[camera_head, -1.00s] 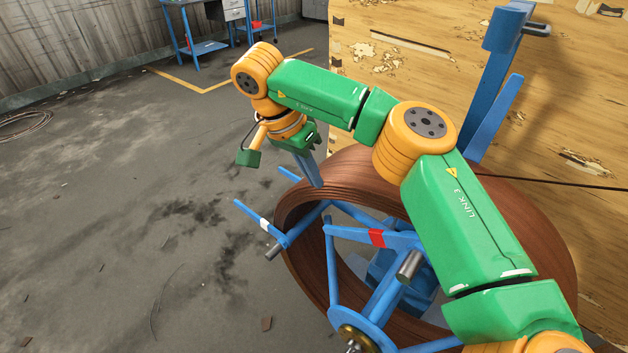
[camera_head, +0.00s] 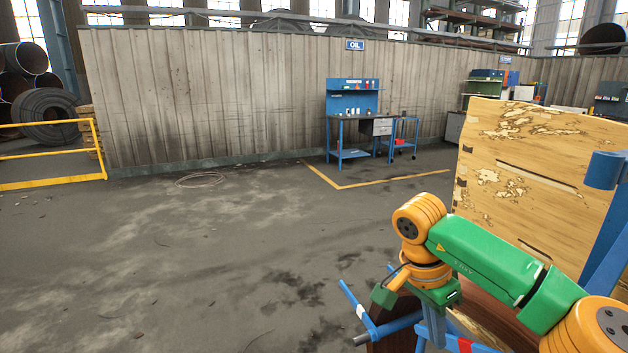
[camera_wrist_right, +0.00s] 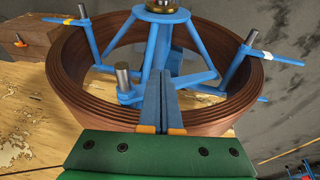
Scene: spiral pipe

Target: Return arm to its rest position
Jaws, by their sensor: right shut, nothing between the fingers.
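My right arm (camera_head: 490,262) is green and orange and reaches in from the lower right of the head view. Its gripper (camera_head: 432,328) points down at the bottom edge, above the coil of brown pipe, and its tips are cut off there. In the right wrist view the two blue fingers (camera_wrist_right: 163,100) lie side by side, shut with nothing between them. Beyond them is the brown pipe coil (camera_wrist_right: 72,92) around a blue reel frame (camera_wrist_right: 195,82). In the head view only small parts of the blue reel arms (camera_head: 357,305) show. My left gripper is not in view.
A worn wooden panel (camera_head: 520,180) and a blue post (camera_head: 604,235) stand close to my right arm. Open concrete floor (camera_head: 200,260) lies to the left. A blue workbench (camera_head: 352,118), a yellow railing (camera_head: 50,152) and a corrugated wall (camera_head: 220,90) are farther back.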

